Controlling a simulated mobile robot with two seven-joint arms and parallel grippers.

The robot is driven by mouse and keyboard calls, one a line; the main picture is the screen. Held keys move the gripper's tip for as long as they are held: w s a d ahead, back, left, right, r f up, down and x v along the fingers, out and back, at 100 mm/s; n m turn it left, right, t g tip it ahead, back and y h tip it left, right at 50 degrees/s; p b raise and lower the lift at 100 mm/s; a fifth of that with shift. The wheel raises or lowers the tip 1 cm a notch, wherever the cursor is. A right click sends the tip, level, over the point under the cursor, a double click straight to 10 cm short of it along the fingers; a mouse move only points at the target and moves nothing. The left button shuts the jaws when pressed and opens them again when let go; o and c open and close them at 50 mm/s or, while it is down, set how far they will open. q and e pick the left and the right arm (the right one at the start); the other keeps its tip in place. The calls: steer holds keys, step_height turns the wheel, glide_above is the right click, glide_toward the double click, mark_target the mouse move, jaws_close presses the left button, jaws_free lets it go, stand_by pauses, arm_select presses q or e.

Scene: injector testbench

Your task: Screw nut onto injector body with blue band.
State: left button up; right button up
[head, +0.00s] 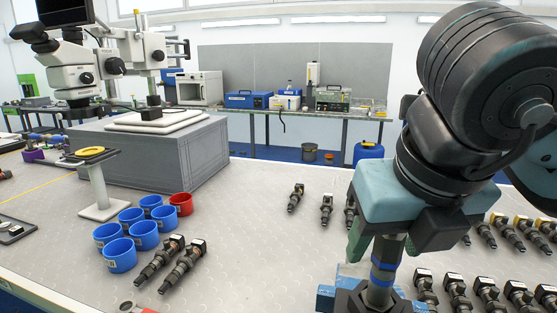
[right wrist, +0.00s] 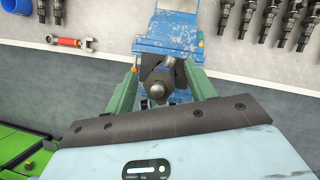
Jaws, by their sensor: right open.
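The injector body with the blue band (head: 382,276) stands upright in a blue clamping fixture (head: 326,298) near the table's front edge. A grey cylindrical part (head: 392,246), which may be the nut, sits above the blue band; its upper end is hidden under my right gripper. My right gripper (head: 380,245) points down over it, with its green fingers apart on either side. In the right wrist view, the open fingers (right wrist: 160,88) straddle the rounded metal top (right wrist: 155,86). I see gaps beside it, with no clear contact. My left gripper is out of view.
Injectors (head: 185,266) lie left of the fixture, beside blue cups (head: 119,254) and one red cup (head: 181,204). More injectors (head: 487,292) lie in rows at the right. A red-ended wrench (right wrist: 70,42) lies near the table edge. The table's middle is mostly clear.

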steer(key=shift+v, duration=1)
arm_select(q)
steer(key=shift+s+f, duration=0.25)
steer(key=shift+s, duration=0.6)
arm_select(e)
steer(key=v, duration=0.6)
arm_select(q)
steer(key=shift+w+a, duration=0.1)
arm_select(e)
steer(key=shift+f, duration=0.15)
